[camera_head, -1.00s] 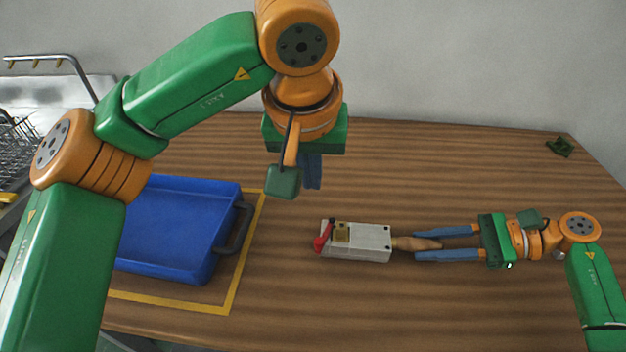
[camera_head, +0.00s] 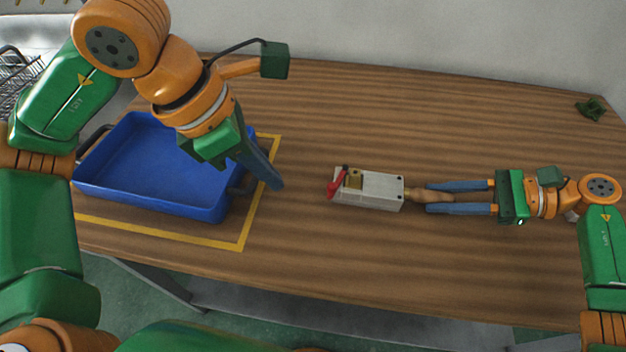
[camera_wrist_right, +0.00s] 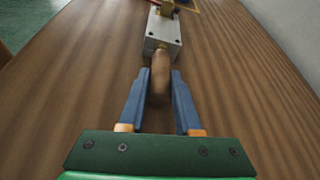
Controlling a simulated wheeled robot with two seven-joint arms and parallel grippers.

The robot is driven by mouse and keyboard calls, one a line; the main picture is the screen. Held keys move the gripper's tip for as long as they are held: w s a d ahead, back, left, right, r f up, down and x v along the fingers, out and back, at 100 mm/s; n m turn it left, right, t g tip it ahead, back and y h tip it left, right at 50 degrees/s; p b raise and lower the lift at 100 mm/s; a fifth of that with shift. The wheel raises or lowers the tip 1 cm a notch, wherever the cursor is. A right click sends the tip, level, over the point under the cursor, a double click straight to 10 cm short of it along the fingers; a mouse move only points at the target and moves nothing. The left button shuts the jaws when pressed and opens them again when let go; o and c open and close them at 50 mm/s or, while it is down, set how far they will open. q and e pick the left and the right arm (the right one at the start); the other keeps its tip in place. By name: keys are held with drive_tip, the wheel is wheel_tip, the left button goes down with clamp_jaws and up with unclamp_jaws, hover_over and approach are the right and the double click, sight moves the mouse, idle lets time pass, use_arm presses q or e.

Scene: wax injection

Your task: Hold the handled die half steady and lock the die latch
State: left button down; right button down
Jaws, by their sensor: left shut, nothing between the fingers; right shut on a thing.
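The die (camera_head: 383,190) is a light grey block lying on the wooden table. A brass plate (camera_head: 354,179) and a red latch lever (camera_head: 336,182) sit at its left end. A wooden handle (camera_head: 422,196) sticks out of its right end. My right gripper (camera_head: 428,197) is shut on the handle, with one blue finger on each side; the right wrist view shows the handle (camera_wrist_right: 160,78) between them. My left gripper (camera_head: 278,186) is shut and empty, its fingers pointing down to the right, left of the latch and apart from it.
A blue tray (camera_head: 150,205) stands inside a yellow taped outline (camera_head: 243,232) at the left of the table. A small dark green object (camera_head: 591,108) lies at the far right corner. A wire basket (camera_head: 22,82) is at the far left. The table behind the die is clear.

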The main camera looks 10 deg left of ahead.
sight(339, 177)
use_arm(q)
drive_tip(key=x, duration=0.6)
drive_tip(key=w+d, duration=0.2)
drive_tip(key=d, duration=0.1)
drive_tip(key=shift+r, duration=0.15)
drive_tip(key=shift+w+d, duration=0.1)
drive_tip(key=shift+d, duration=0.05)
drive_tip(key=shift+s+d, duration=0.25)
drive_tip(key=shift+d, duration=0.4)
drive_tip(key=shift+s+d, duration=0.2)
drive_tip(key=shift+d, duration=0.45)
drive_tip(key=shift+a, duration=0.15)
